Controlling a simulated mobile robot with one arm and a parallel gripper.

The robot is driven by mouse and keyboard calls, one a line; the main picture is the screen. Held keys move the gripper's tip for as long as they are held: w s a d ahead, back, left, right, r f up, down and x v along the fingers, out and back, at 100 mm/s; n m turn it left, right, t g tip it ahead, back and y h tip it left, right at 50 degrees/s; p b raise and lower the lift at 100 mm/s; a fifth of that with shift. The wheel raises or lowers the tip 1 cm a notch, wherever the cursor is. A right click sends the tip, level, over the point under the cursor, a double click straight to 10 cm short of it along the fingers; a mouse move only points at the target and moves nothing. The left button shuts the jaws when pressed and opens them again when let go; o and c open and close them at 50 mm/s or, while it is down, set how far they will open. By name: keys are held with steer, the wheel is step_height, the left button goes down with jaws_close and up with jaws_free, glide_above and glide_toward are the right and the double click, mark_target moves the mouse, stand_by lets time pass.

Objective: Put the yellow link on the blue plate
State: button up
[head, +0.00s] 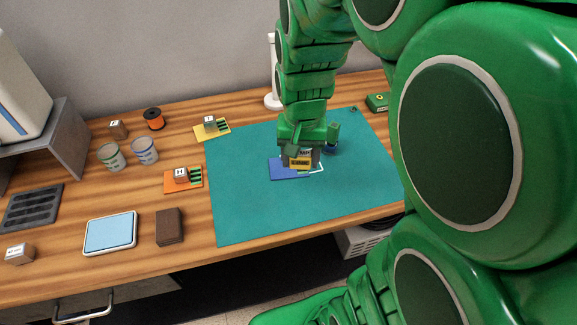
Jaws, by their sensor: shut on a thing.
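The blue plate (284,174) lies flat on the teal mat, below and left of my gripper. My gripper (300,154) points down over the plate's right part and is shut on the yellow link (300,163), a small yellow block with dark marks. The link's lower edge is over or on the plate; I cannot tell whether it touches. My gripper hides the link's upper part and the back right of the plate.
The teal mat (250,215) has free room in front and at the left. A yellow plate (222,134) and an orange plate (172,187) carry small blocks. Two cups (145,151), a blue-topped box (110,233) and a brown block (170,227) stand to the left.

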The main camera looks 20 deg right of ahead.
steer(key=shift+s, duration=1.45)
glide_toward(277, 171)
steer(key=shift+m, duration=0.4)
steer(key=d, duration=0.1)
steer(key=d+f, duration=0.2)
steer(key=shift+s+d, duration=0.25)
steer(key=shift+d, duration=0.05)
steer(key=shift+w+f, duration=0.55)
steer(key=shift+f, duration=1.7)
steer(key=shift+f, duration=0.15)
steer(key=o, duration=1.1)
steer(key=shift+c, duration=0.2)
